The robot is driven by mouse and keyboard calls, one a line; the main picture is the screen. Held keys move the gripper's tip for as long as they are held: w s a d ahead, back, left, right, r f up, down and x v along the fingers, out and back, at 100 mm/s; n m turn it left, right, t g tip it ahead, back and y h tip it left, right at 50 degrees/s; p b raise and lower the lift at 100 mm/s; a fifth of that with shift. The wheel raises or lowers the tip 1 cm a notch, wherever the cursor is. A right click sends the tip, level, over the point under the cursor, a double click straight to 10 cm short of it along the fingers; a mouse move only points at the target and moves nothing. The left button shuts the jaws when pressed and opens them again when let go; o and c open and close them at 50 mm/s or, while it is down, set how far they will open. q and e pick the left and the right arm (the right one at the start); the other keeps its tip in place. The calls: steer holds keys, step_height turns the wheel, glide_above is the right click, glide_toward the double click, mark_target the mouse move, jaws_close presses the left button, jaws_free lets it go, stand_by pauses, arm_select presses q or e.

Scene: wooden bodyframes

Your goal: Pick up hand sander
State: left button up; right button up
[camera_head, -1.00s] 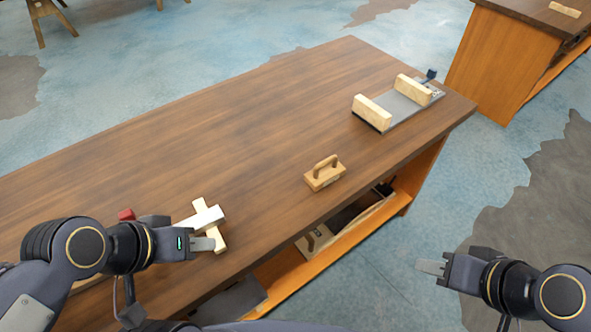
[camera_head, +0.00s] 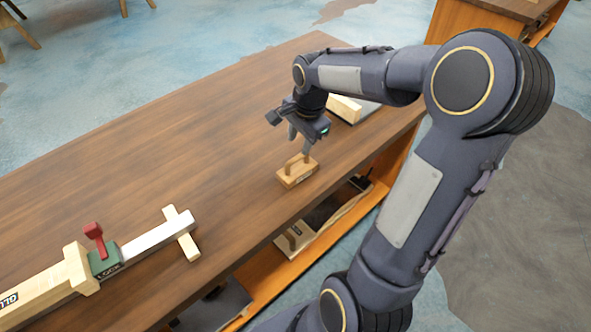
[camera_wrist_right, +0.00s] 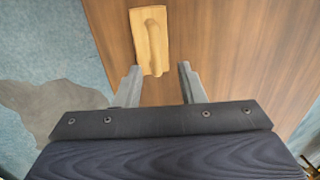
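The hand sander (camera_head: 298,176) is a small light-wood block with an arched handle. It sits on the brown workbench (camera_head: 150,165) near its front edge. My right gripper (camera_head: 300,146) is just above it in the head view, pointing down. In the right wrist view the hand sander (camera_wrist_right: 150,40) lies beyond the two parted fingertips (camera_wrist_right: 158,70), roughly in line with the gap between them. The right gripper is open with nothing between its fingers. My left gripper is not in view.
A long wooden clamp (camera_head: 75,270) with a red handle (camera_head: 94,232) and a crosspiece lies at the lower left. Wood blocks on a grey plate (camera_head: 345,107) are partly hidden behind my right arm. A shelf (camera_head: 270,280) below the bench holds items.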

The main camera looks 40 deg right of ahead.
mark_target(298, 156)
steer(key=f, duration=0.5)
steer(key=w+f, duration=0.1)
steer(key=f, duration=0.1)
steer(key=shift+f, duration=0.3)
jaws_close()
